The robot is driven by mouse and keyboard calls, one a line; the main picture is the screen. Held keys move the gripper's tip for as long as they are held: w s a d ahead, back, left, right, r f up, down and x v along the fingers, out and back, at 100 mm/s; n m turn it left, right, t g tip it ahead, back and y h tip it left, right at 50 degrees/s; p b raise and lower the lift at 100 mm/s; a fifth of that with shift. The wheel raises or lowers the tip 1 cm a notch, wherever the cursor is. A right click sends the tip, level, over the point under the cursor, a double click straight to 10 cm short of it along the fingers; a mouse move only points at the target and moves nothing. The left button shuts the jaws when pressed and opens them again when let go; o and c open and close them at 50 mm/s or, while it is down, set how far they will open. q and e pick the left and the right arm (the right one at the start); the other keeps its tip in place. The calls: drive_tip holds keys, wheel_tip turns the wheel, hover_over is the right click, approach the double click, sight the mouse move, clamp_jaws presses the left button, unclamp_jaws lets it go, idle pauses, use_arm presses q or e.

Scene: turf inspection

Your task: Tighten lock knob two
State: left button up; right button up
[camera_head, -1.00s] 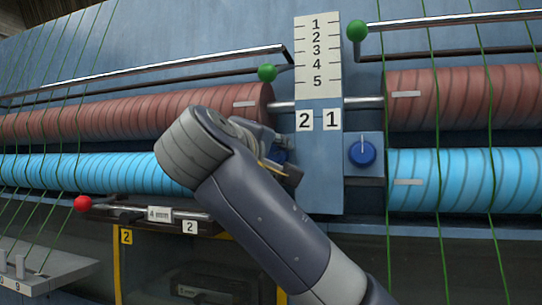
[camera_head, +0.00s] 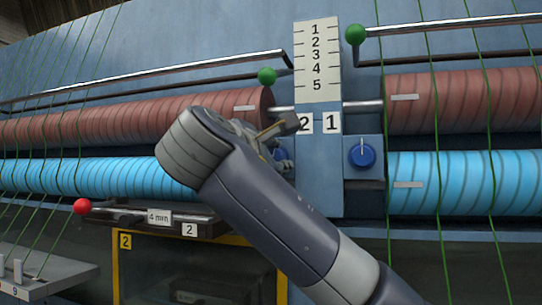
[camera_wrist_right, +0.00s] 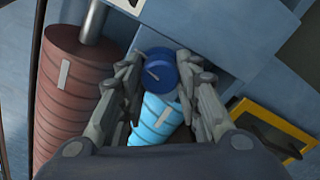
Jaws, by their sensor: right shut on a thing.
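Lock knob two (camera_head: 284,154) is a blue round knob on the panel below the label "2" (camera_head: 305,123). In the head view it is mostly hidden behind my right gripper (camera_head: 275,138). In the right wrist view the blue knob (camera_wrist_right: 160,72), with a pale pointer line on its face, sits between the two fingertips of my right gripper (camera_wrist_right: 160,62). The gripper is shut on the knob. My left gripper is in neither view.
Knob one (camera_head: 362,156) is blue and stands to the right, its pale mark upright. Red rollers (camera_head: 150,113) and light blue rollers (camera_head: 110,177) flank the panel. Green-balled levers (camera_head: 267,76) are above; a red-balled lever (camera_head: 82,206) is at lower left. Green cords cross the rollers.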

drive_tip(key=shift+s+r+n, duration=0.1)
drive_tip(key=shift+r+n, duration=0.25)
drive_tip(key=shift+n, duration=0.75)
drive_tip(key=o, duration=1.1)
drive_tip(key=shift+c, duration=0.2)
drive_tip(key=shift+f, duration=0.15)
